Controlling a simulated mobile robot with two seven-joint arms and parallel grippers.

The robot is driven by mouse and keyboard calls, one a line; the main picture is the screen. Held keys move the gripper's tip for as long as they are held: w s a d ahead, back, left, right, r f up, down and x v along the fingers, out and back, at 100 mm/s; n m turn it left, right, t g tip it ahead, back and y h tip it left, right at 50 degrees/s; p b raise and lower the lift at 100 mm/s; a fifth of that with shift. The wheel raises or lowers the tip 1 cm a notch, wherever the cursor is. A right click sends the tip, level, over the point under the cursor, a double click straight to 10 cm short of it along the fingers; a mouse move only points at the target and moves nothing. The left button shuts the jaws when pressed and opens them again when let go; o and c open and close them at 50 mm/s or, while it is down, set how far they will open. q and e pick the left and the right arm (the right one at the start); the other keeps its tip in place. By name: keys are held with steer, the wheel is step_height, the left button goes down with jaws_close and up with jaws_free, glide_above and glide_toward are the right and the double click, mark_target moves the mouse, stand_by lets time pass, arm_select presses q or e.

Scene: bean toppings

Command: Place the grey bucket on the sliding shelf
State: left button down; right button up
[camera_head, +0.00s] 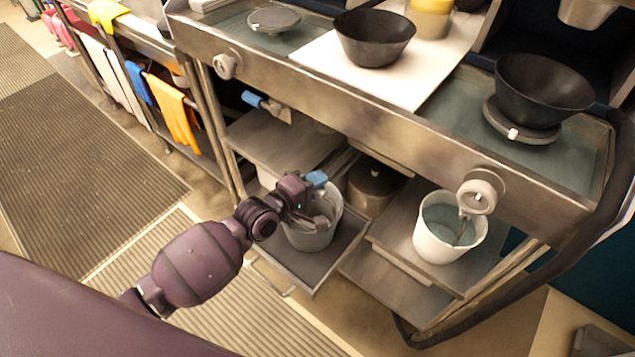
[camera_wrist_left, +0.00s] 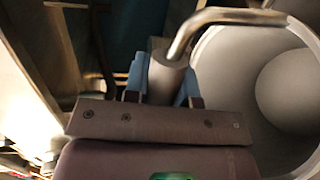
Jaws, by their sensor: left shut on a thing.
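The grey bucket (camera_head: 312,238) is at the pulled-out sliding shelf (camera_head: 322,268) under the counter, upright or nearly so. I cannot tell whether its base touches the shelf or hangs just above it. My left gripper (camera_head: 314,190) is at the bucket's top, partly hiding its rim. In the left wrist view my left gripper (camera_wrist_left: 160,85) has its blue fingertips shut on the grey grip of the bucket's wire handle (camera_wrist_left: 225,17). The bucket's open, pale inside (camera_wrist_left: 235,75) shows to the right there. My right gripper is not in view.
A white bucket (camera_head: 437,245) with a utensil stands on the shelf to the right. A dark pot (camera_head: 373,185) is behind the grey bucket. The counter above, with a metal front edge (camera_head: 350,120), holds black bowls (camera_head: 374,42). Ribbed mats (camera_head: 75,150) cover the floor at left.

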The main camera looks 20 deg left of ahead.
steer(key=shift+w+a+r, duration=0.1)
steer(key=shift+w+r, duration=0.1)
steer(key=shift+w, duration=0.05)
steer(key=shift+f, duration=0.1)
